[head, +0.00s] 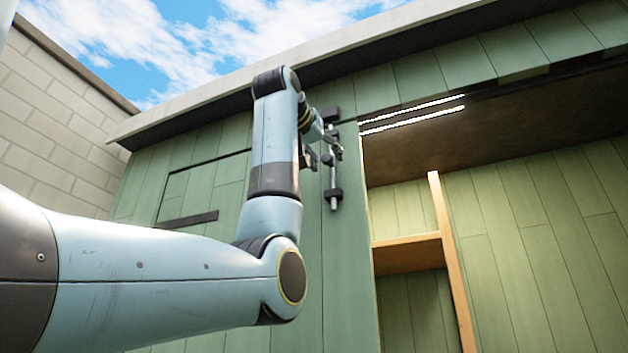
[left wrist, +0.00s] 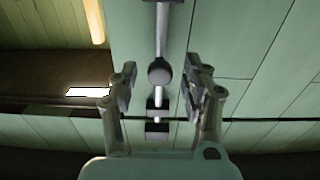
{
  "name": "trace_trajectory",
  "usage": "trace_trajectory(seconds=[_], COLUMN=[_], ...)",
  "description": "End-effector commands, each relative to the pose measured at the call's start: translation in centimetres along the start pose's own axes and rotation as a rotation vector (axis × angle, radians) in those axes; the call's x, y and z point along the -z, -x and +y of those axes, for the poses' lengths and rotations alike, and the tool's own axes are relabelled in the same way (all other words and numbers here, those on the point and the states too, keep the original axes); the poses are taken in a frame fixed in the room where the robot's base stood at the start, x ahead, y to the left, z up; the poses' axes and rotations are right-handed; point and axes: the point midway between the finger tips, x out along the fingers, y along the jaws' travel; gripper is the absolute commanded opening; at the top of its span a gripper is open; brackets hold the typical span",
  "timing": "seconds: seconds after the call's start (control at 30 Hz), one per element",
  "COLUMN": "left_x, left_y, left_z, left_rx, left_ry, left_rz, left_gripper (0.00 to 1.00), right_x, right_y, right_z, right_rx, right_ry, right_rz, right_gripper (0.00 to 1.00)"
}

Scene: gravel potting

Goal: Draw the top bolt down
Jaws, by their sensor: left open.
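The top bolt (head: 334,177) is a grey upright rod on the green door, held by dark brackets above and below. In the left wrist view the bolt's rod (left wrist: 161,30) runs down the middle of the picture to a round knob (left wrist: 160,72). My left gripper (head: 325,154) is at the bolt, just below the upper bracket (head: 331,114). In the left wrist view its open fingers (left wrist: 160,75) stand on either side of the knob, with a gap on both sides. My right gripper is in neither view.
The green panel with the bolt borders an open cupboard space on the right, with a wooden shelf (head: 405,252) and post inside. A roof overhang (head: 300,65) runs above. A dark strap hinge (head: 186,219) is on the panel at left. A brick wall (head: 55,125) stands far left.

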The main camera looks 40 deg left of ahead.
Motion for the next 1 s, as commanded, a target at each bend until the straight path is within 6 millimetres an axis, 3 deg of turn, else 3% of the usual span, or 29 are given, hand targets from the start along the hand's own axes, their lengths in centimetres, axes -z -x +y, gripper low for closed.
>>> trace_trajectory(seconds=[0.2, 0.43, 0.6, 1.0], left_x=[0.1, 0.0, -0.1, -0.1], left_y=[5.0, 8.9, 9.8, 9.8], left_z=[0.0, 0.0, 0.0, 0.0], left_rx=[0.0, -0.001, 0.0, 0.0], left_ry=[0.0, 0.0, 0.0, 0.0], left_rz=[0.005, 0.002, -0.001, -0.002], left_gripper=[0.48, 0.48, 0.48, 0.48], right_x=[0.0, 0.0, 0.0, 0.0], right_y=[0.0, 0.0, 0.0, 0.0], right_z=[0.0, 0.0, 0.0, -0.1], right_rx=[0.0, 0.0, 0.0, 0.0], right_ry=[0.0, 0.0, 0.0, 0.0], right_rz=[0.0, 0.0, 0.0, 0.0], right_gripper=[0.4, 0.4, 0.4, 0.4])
